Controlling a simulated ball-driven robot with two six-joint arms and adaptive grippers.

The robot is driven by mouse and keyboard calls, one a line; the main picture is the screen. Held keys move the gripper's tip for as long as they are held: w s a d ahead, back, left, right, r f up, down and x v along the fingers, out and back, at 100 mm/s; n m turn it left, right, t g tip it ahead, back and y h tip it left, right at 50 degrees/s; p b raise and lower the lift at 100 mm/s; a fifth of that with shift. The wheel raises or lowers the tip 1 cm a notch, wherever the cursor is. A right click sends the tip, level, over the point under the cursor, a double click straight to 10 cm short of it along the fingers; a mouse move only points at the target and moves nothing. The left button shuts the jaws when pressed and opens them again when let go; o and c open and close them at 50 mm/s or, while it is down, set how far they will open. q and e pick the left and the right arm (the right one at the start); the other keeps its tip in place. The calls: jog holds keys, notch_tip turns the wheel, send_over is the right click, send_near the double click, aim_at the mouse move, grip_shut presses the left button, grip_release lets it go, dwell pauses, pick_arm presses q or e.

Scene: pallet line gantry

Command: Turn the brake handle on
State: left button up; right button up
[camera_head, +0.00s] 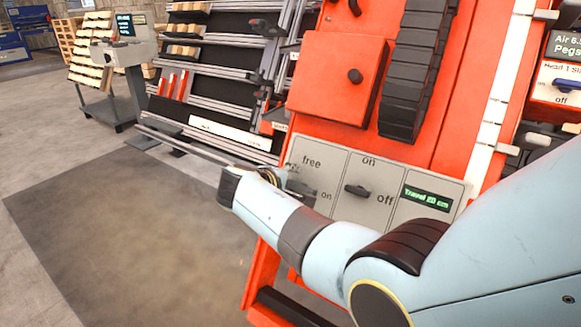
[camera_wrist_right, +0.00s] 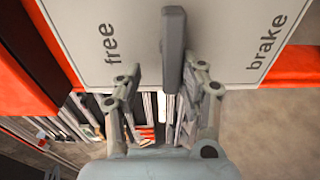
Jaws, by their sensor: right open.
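The brake handle (camera_wrist_right: 173,45) is a dark grey bar on a pale panel (camera_wrist_right: 90,30) in the right wrist view. It lies between the words "free" on the left and "brake" on the right, running up and down the picture. My right gripper (camera_wrist_right: 166,78) is open, with one finger on each side of the handle's lower end; I cannot tell whether either touches it. In the head view my right wrist hides much of the handle's area below the word "free" on the panel (camera_head: 375,168). My left gripper is not in view.
A second switch (camera_head: 356,191) with "on" and "off" sits beside it on the panel, then a green display (camera_head: 426,197). The orange machine frame (camera_head: 335,75) rises above. A rack (camera_head: 215,85) stands behind at left. The floor mat (camera_head: 120,230) is clear.

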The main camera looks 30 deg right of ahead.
aim_at(290, 181)
jog(key=o, duration=0.3)
jog(key=r, duration=0.5)
jog(key=shift+w+d+r, duration=0.15)
jog(key=shift+w+r, duration=0.1)
jog(key=shift+w, duration=0.05)
jog(key=r, duration=0.3)
jog(key=shift+s+a+r, duration=0.15)
jog(key=shift+s+a, duration=0.05)
jog(key=shift+s, duration=0.15)
jog(key=c, duration=0.3)
jog(key=shift+w+d, duration=0.1)
